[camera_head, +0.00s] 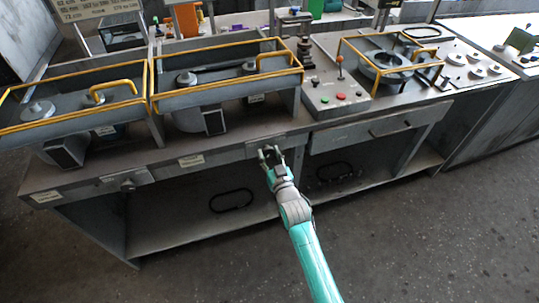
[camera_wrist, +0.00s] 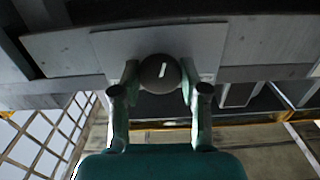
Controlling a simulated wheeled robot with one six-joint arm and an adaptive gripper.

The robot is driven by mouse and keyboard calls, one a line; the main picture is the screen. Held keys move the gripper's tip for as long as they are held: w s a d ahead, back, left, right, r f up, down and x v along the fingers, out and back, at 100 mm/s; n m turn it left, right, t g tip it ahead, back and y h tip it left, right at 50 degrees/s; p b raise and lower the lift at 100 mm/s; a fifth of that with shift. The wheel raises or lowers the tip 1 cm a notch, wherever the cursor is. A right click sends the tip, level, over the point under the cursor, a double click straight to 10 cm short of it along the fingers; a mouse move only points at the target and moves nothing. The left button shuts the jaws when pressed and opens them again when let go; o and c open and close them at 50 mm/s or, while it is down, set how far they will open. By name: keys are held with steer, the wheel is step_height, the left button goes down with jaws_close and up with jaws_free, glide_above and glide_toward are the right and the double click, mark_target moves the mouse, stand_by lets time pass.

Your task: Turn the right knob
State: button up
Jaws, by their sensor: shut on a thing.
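The right knob (camera_wrist: 160,73) is a dark round knob with a white mark, on a light plate (camera_wrist: 112,45) on the front edge of the bench. In the wrist view it sits between the two fingers of my gripper (camera_wrist: 160,90), which is shut on it. The white mark is nearly upright in that view, tilted slightly. In the head view my gripper (camera_head: 270,154) reaches the bench front from below, and the knob is hidden there by the fingers. Another knob (camera_head: 128,185) is on the bench front farther left.
The workbench has two blower housings with yellow rails (camera_head: 225,70) on top and a control box (camera_head: 336,96) with buttons. A drawer (camera_head: 375,131) is to the right of my gripper. A lower shelf (camera_head: 180,232) runs beneath. The floor in front is clear.

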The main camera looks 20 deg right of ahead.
steer(key=m, duration=0.3)
steer(key=shift+m, duration=2.1)
steer(key=o, duration=1.1)
steer(key=shift+o, duration=0.2)
steer(key=shift+s, duration=0.15)
steer(key=s, duration=1.1)
steer(key=shift+s, duration=0.35)
